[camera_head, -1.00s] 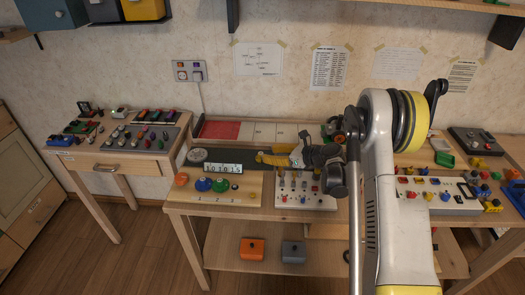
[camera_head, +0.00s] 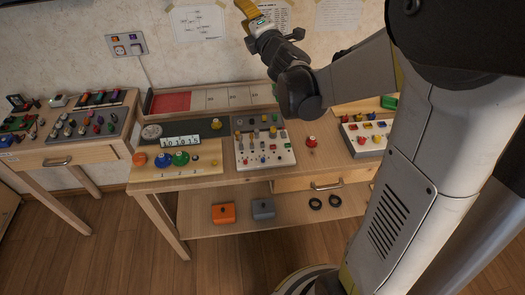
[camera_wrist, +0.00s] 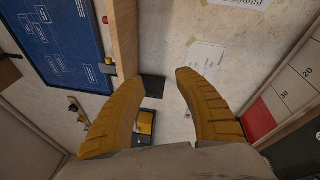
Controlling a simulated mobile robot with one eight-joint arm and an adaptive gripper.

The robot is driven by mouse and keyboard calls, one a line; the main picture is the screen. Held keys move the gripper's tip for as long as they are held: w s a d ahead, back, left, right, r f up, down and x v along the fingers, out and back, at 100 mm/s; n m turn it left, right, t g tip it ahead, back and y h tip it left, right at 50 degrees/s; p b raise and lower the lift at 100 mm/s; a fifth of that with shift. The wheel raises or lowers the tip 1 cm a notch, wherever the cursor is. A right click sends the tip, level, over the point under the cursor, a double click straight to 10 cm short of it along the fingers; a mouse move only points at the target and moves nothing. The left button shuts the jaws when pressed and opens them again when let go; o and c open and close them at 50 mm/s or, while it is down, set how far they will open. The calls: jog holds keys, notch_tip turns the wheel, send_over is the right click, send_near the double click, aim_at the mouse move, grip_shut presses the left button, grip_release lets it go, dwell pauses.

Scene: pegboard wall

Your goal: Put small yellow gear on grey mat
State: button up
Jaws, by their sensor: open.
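A small yellow piece (camera_head: 216,123) stands on the dark grey mat (camera_head: 190,128) at the back left of the middle table. It looks like the small yellow gear, but it is too small to make out teeth. A round light grey disc (camera_head: 151,131) lies at the mat's left end. My gripper (camera_head: 245,10) is raised high above the table near the wall, partly cut off by the top edge in the head view. In the wrist view my gripper (camera_wrist: 158,76) has its yellow fingers apart with nothing held between them, pointing toward the wall.
A wooden board (camera_head: 205,166) with orange, blue and green pieces lies before the mat. A control panel (camera_head: 264,147) with knobs stands to its right. A red button (camera_head: 310,141) sits further right. Orange (camera_head: 223,213) and grey (camera_head: 263,209) boxes sit on the lower shelf.

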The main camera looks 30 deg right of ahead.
jog(key=s+m+g+h, duration=0.3)
jog(key=s+m+h, duration=0.1)
jog(key=s+m, duration=0.45)
jog(key=s+a+f+m+g+y, duration=0.2)
jog(key=s+a+f+m+g, duration=0.2)
jog(key=s+f, duration=0.4)
jog(key=s+a+f+m+g+y, duration=0.2)
jog(key=s+a+f+m+g, duration=0.3)
jog(key=s, duration=1.2)
notch_tip(320, 180, down, 4)
jog(key=a+m, duration=0.2)
jog(key=m, duration=0.1)
jog(key=shift+y, duration=0.3)
